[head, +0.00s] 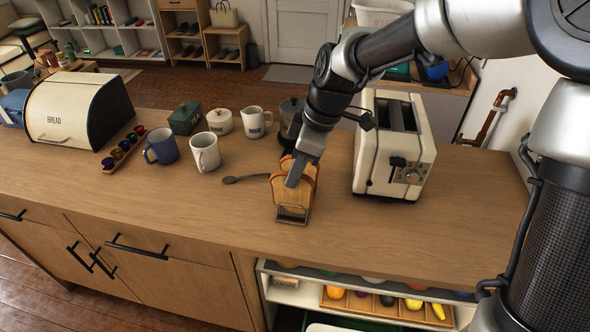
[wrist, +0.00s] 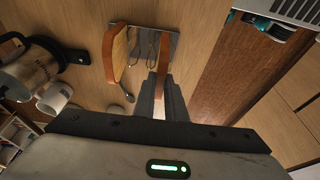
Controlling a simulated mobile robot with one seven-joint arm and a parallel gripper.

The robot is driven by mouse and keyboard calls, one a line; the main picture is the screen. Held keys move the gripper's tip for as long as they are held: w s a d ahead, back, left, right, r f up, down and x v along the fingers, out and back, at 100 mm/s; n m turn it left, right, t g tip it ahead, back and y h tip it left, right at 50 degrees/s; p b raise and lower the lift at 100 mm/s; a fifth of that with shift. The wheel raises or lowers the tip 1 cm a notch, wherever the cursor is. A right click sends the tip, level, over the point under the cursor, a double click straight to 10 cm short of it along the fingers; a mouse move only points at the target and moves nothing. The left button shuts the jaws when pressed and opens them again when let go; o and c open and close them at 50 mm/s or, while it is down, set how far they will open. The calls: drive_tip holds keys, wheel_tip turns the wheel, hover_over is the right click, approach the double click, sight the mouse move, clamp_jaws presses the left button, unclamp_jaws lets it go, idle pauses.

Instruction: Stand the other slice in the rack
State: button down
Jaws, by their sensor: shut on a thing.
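The small metal toast rack (head: 291,215) stands on the counter left of the toaster, and its base plate and wires also show in the wrist view (wrist: 150,42). Two brown-crusted bread slices stand upright at it, close together. One slice (wrist: 118,57) is at the left side of the rack in the wrist view, free of my fingers. My gripper (head: 293,183) points down at the rack and is shut on the other slice (wrist: 164,52), seen edge-on between the fingertips (wrist: 162,78). Whether the held slice's lower edge touches the rack cannot be told.
The cream toaster (head: 392,150) stands close right of the rack. A dark spoon (head: 246,179) lies to its left, with mugs (head: 205,152), a kettle (wrist: 38,68) and a bread bin (head: 75,110) beyond. The counter front is clear.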

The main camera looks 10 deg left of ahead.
drive_tip(key=c, duration=1.7)
unclamp_jaws()
drive_tip(key=shift+r, duration=0.15)
wheel_tip(320, 180, up, 8)
drive_tip(key=p, duration=0.6)
drive_tip(key=shift+p, duration=0.3)
